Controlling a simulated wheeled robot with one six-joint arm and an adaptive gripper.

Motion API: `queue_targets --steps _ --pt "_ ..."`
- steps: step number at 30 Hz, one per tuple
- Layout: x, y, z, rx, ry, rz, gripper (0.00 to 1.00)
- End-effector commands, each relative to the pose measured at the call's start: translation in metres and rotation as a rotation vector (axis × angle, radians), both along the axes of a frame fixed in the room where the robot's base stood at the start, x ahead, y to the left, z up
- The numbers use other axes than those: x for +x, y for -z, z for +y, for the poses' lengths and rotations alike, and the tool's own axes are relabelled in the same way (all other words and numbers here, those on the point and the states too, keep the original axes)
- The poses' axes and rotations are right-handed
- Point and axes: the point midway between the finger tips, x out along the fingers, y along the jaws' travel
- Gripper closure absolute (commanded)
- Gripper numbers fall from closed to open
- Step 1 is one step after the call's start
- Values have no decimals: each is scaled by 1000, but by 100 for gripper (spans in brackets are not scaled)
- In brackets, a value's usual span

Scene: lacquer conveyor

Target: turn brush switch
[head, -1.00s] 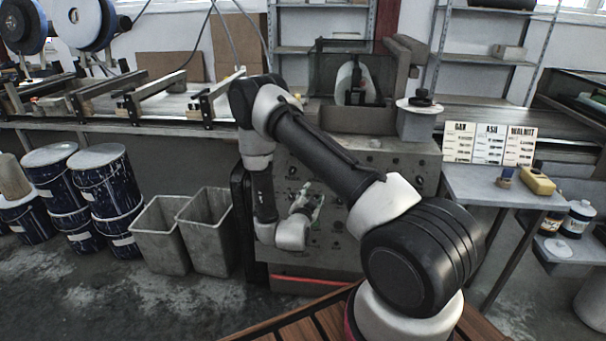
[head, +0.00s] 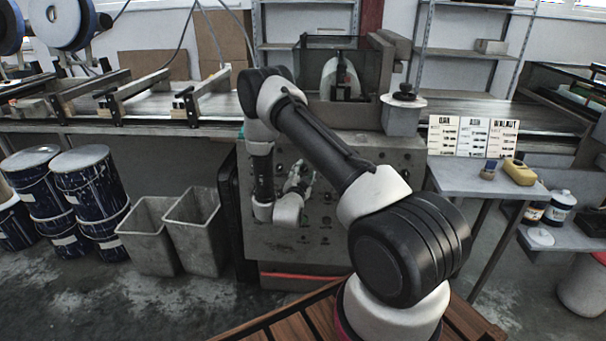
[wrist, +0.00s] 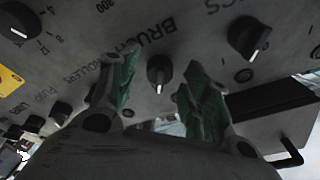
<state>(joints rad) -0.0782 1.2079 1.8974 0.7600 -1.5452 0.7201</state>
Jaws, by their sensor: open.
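The brush switch (wrist: 159,70) is a black rotary knob with a white pointer line on the grey control panel, beside printed lettering that starts "BRUSH". In the wrist view my gripper (wrist: 160,88) is open. Its two green-padded fingers stand to the left and right of the knob, with a gap on both sides. I cannot tell how far the fingertips are from the panel. In the head view my gripper (head: 299,180) is in front of the control panel (head: 350,225), and the knob there is too small to make out clearly.
Other black knobs, at upper right (wrist: 248,36) and upper left (wrist: 18,20), sit on the same panel. A black handle (wrist: 290,155) is at lower right. Grey bins (head: 195,235) stand left of the panel, and a side table (head: 470,180) stands to its right.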

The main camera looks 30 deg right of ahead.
Motion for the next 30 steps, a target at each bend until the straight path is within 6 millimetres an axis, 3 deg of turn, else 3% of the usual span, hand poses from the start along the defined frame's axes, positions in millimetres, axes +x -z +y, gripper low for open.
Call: queue_targets --steps 2,10,20,30 --pt "0 0 0 0 0 0 52" --pt "0 0 0 0 1 1 99" --pt "-1 1 0 -25 -6 19 99" --pt "-2 2 -2 -197 -42 136 99"
